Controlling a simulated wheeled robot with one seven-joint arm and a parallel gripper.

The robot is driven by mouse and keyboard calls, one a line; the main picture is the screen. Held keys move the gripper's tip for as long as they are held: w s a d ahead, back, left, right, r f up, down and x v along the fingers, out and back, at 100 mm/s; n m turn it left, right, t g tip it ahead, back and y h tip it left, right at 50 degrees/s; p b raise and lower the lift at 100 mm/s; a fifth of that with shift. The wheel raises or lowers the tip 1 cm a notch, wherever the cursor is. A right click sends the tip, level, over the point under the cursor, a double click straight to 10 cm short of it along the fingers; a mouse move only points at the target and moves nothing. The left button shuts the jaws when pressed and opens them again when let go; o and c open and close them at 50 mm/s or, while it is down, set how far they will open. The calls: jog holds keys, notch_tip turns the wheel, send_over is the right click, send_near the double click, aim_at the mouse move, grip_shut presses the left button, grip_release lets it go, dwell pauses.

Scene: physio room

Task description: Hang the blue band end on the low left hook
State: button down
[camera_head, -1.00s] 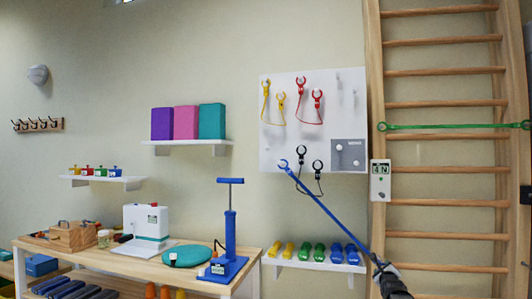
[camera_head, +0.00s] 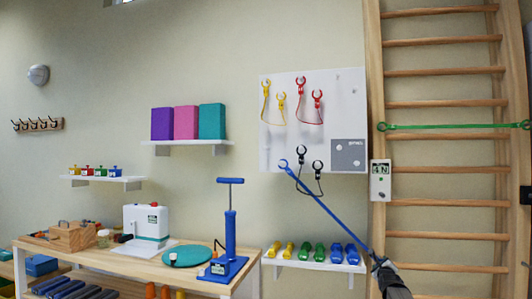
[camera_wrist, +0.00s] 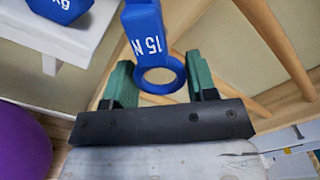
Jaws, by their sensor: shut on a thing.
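The blue band (camera_head: 321,206) runs taut from a ring on the lower left of the white wall board (camera_head: 270,140) down to my gripper (camera_head: 380,266), beside the left post of the wall bars. In the wrist view, the band end (camera_wrist: 143,40) is a blue tab marked "15 N" with a ring. My gripper (camera_wrist: 160,85) is shut on this end, with the ring between its green fingers. I cannot make out the low left hook in either view; the arm and gripper cover part of the lower left post.
Wooden wall bars (camera_head: 445,169) stand at the right, with a green band (camera_head: 450,126) across them. A small display box (camera_head: 380,180) is on the left post. A white shelf (camera_head: 300,264) with coloured dumbbells is left of my gripper. A purple ball (camera_wrist: 20,145) shows in the wrist view.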

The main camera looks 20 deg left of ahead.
jog(key=shift+w+f, duration=0.1)
jog(key=shift+w, duration=2.25)
dwell(0.8)
jog(key=shift+a+r, duration=0.25)
jog(key=shift+r, duration=0.05)
dwell(0.4)
jog(key=shift+c, duration=0.9)
grip_release()
jog(key=s, duration=0.8)
dwell(0.4)
